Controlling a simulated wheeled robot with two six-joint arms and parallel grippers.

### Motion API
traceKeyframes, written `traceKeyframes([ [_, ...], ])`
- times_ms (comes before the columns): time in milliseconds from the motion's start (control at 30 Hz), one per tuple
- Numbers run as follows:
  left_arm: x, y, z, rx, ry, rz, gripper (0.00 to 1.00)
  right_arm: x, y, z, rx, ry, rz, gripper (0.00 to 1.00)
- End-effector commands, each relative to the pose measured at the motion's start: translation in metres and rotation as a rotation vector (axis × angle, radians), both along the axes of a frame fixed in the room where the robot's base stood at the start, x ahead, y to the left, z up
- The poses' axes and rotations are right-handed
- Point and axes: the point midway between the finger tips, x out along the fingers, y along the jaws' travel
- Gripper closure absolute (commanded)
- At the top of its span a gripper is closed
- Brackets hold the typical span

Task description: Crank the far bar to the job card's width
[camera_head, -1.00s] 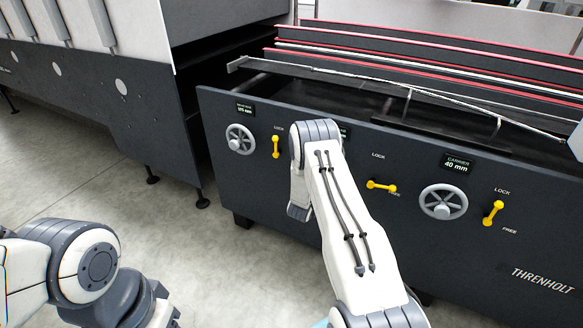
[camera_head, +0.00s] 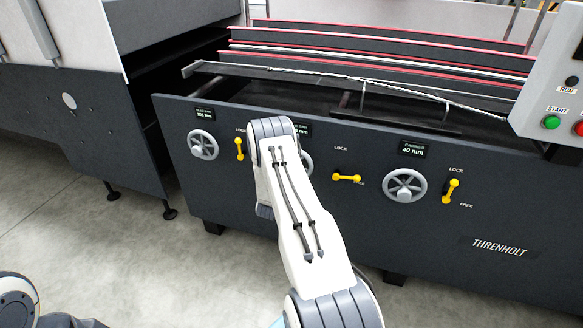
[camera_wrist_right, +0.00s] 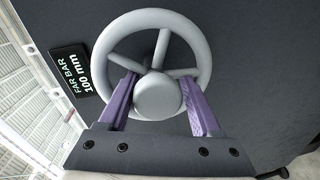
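The far bar handwheel (camera_wrist_right: 203,50) is a grey spoked wheel with a round hub knob (camera_wrist_right: 158,97). Beside it, the far bar display (camera_wrist_right: 85,76) reads 100 mm. My right gripper (camera_wrist_right: 159,80) has its two purple fingers apart, one on each side of the knob, with gaps visible. In the head view my right arm hides most of this wheel (camera_head: 307,163) and its display. The yellow lever (camera_head: 346,178) right of the wheel lies nearly level, its end by FREE. My left gripper is out of view. No job card is visible.
A left handwheel (camera_head: 202,145) has an upright yellow lever (camera_head: 239,149). The carrier handwheel (camera_head: 405,186) sits under a 40 mm display (camera_head: 411,149), with a slightly tilted lever (camera_head: 450,191). A control panel (camera_head: 555,90) with a green START button juts out at right. Red-edged bars (camera_head: 380,49) run above.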

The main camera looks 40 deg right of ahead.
Motion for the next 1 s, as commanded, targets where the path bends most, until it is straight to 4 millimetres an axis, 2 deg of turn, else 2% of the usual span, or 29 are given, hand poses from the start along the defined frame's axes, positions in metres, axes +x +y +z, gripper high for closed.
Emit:
traceKeyframes([
  [333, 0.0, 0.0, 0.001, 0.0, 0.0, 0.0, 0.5, -0.003, 0.005, 0.002, -0.001, -0.002, -0.004, 0.35],
  [733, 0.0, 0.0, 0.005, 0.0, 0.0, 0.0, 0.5, -0.038, 0.069, 0.01, 0.0, 0.001, 0.001, 0.35],
  [900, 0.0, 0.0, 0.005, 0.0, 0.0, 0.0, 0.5, -0.048, 0.086, 0.012, -0.001, 0.0, 0.0, 0.35],
  [1000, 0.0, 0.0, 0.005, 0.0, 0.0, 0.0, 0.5, -0.05, 0.09, 0.012, -0.001, -0.002, -0.002, 0.35],
])
